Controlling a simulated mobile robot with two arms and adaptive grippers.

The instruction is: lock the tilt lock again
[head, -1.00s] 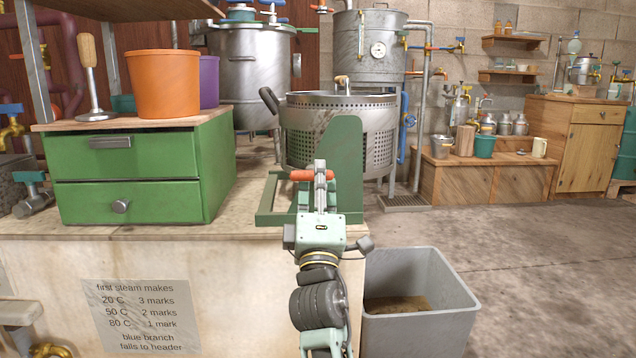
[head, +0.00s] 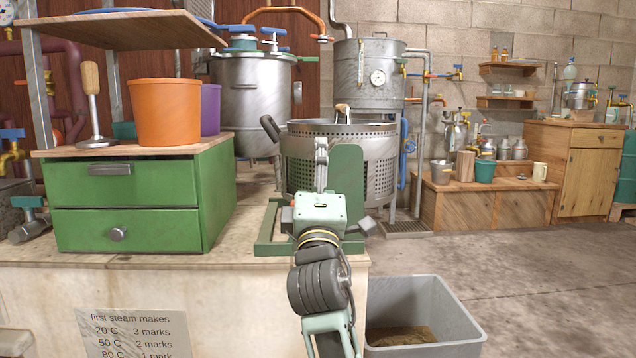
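The perforated metal basket (head: 300,165) sits upright in a green stand (head: 346,190) on the counter, with a dark handle at its left and a wooden knob on top. My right gripper (head: 321,150) is in front of the stand, its narrow fingers pointing up and seen edge-on. They overlap the basket and the stand's left edge in the picture. I cannot tell whether they are open or shut, or whether they touch anything. The orange-red lock handle is not visible now; the gripper may hide it. My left gripper is not in view.
A green drawer cabinet (head: 130,200) with an orange pot (head: 166,112) on it stands left of the stand. A grey bin (head: 425,320) with brown matter stands on the floor at the counter's right end. Steel vessels (head: 247,90) stand behind. The floor at right is clear.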

